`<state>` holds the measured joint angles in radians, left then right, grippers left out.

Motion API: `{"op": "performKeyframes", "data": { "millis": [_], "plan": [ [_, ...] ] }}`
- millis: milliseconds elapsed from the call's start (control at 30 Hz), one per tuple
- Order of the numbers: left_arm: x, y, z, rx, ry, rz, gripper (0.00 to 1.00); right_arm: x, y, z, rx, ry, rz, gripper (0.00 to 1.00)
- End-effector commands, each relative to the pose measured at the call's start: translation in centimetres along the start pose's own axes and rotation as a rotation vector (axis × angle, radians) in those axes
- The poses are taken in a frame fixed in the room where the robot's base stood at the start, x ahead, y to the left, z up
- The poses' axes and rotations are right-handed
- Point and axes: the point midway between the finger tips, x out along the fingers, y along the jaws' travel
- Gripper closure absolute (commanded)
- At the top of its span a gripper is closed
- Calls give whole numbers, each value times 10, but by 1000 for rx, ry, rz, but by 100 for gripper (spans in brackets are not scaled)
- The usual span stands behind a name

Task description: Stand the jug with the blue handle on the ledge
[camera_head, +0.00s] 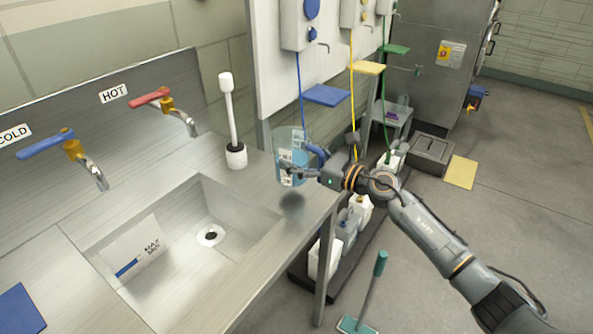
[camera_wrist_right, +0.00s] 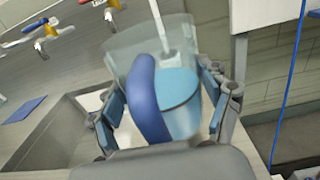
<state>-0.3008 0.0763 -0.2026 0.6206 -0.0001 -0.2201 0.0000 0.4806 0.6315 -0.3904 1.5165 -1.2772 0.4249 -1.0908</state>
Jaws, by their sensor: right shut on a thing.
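The clear jug (camera_head: 290,143) has a blue handle (camera_head: 316,152) and holds blue liquid. My right gripper (camera_head: 292,170) is shut on the jug, with a finger on each side in the right wrist view (camera_wrist_right: 165,100). There the blue handle (camera_wrist_right: 148,98) faces the camera. The jug is close to upright, above the right end of the steel counter (camera_head: 262,172), with a shadow below it. A small blue ledge (camera_head: 326,95) juts from the wall panel, up and right of the jug. My left gripper is not in view.
A sink (camera_head: 200,255) is cut into the counter, with a white brush in its holder (camera_head: 236,155) behind it. Yellow (camera_head: 367,68) and green (camera_head: 396,49) ledges sit farther along the panel. Blue, yellow and green hoses hang there. Bottles (camera_head: 325,258) stand below.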

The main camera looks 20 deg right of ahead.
Motion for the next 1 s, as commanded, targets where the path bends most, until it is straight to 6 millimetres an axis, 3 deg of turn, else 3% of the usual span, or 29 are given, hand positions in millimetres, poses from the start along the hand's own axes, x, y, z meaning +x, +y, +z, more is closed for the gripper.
{"op": "performKeyframes", "data": {
  "millis": [133,367,767,800,900,1000],
  "plan": [
    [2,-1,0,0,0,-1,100,6,-4,-6,2,-5,-2,73],
    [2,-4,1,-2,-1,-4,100,8,-4,-36,4,-3,-1,73],
    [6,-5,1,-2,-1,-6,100,8,-5,-42,-1,-4,-1,73],
    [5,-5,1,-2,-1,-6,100,8,-4,-43,-1,-1,-1,17],
    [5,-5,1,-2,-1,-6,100,8,-4,-42,-1,0,-1,0],
    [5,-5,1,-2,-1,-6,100,8,-4,-42,0,0,-1,0]
  ]
}}
